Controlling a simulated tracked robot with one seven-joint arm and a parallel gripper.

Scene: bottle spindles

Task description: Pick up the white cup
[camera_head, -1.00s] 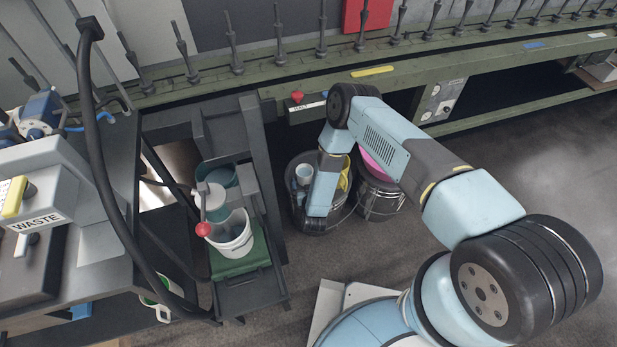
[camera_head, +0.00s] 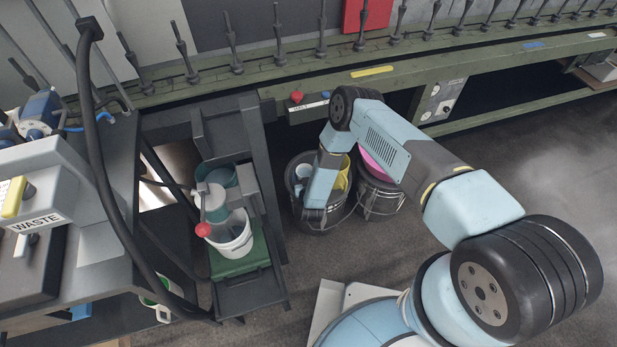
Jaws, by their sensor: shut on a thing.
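The small white cup (camera_head: 303,171) is in the mouth of a dark round bucket (camera_head: 327,225) on the floor, left of my forearm. My wrist reaches down over this bucket, and my gripper (camera_head: 313,214) is at its lower end. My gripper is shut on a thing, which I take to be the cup. The fingertips and their contact are hidden, so I cannot tell whether the cup is clear of the bucket.
A yellow object (camera_head: 344,174) is also in the bucket. A second bucket with a pink item (camera_head: 376,162) stands to its right. A white pail (camera_head: 235,243) sits on a green stand to the left. The green spindle machine (camera_head: 420,65) runs behind. Floor at right is clear.

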